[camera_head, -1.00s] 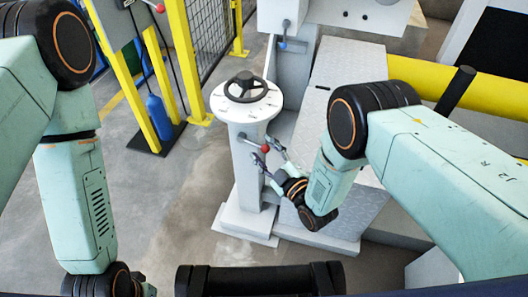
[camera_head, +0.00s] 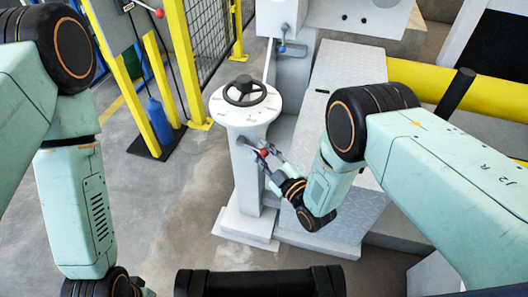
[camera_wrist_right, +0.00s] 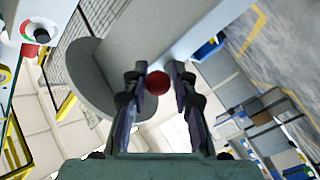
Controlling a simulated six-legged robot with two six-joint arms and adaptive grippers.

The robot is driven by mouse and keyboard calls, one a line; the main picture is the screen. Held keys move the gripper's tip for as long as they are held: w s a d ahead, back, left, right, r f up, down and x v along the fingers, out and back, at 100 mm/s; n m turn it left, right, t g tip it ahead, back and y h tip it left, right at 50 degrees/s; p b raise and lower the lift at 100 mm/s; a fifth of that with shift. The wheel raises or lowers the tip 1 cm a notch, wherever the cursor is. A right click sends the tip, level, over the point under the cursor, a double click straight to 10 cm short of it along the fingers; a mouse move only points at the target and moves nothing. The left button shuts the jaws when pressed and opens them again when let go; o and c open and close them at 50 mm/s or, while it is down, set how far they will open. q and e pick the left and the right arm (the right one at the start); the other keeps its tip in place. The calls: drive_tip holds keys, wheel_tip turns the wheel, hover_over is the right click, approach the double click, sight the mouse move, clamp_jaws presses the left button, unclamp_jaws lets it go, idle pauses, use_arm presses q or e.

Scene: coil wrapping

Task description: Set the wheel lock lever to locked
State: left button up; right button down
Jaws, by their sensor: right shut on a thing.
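The wheel lock lever is on the side of the white pedestal (camera_head: 246,180), below the black handwheel (camera_head: 245,91). Its red knob (camera_head: 264,153) shows between the fingers of my right gripper (camera_head: 262,157). In the right wrist view the red knob (camera_wrist_right: 158,83) sits between the two fingertips of the right gripper (camera_wrist_right: 160,76), which is shut on it. The lever's shaft is mostly hidden behind the fingers. The round top plate (camera_head: 240,117) carries the handwheel. My left arm is at the left of the head view, and its gripper is out of the picture.
A grey step platform (camera_head: 335,195) stands right of the pedestal. A yellow frame (camera_head: 150,95) with a blue cylinder (camera_head: 159,116) stands at the left. A yellow pipe (camera_head: 435,82) runs behind my right arm. The floor left of the pedestal is clear.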

idle(0.5)
drive_tip(key=f+m+t+b, duration=0.1)
drive_tip(key=b, duration=0.1)
drive_tip(key=f+m+t+b, duration=0.1)
drive_tip(key=t+b, duration=0.1)
drive_tip(key=b, duration=0.1)
drive_tip(key=shift+w+a+f+m+y+b, duration=0.1)
drive_tip(key=shift+a+f+m+y+b, duration=0.1)
drive_tip(key=shift+f+m+y+b, duration=0.15)
drive_tip(key=shift+a+f+m+t, duration=0.1)
drive_tip(key=shift+f+m+t, duration=0.25)
drive_tip(key=shift+m, duration=0.3)
drive_tip(key=shift+w+a+f+m+t, duration=0.1)
drive_tip(key=shift+f+m+t, duration=0.05)
drive_tip(key=shift+m+t, duration=0.3)
drive_tip(key=shift+w+a+f+m+t, duration=0.1)
drive_tip(key=shift+m+t, duration=0.25)
drive_tip(key=shift+t, duration=0.05)
drive_tip(key=shift+a+f+m+t, duration=0.1)
drive_tip(key=shift+m+t, duration=0.2)
drive_tip(key=c, duration=1.1)
unclamp_jaws()
drive_tip(key=shift+o, duration=0.2)
drive_tip(key=shift+s, duration=0.1)
drive_tip(key=v, duration=0.7)
drive_tip(key=shift+s, duration=0.2)
drive_tip(key=shift+c, duration=0.2)
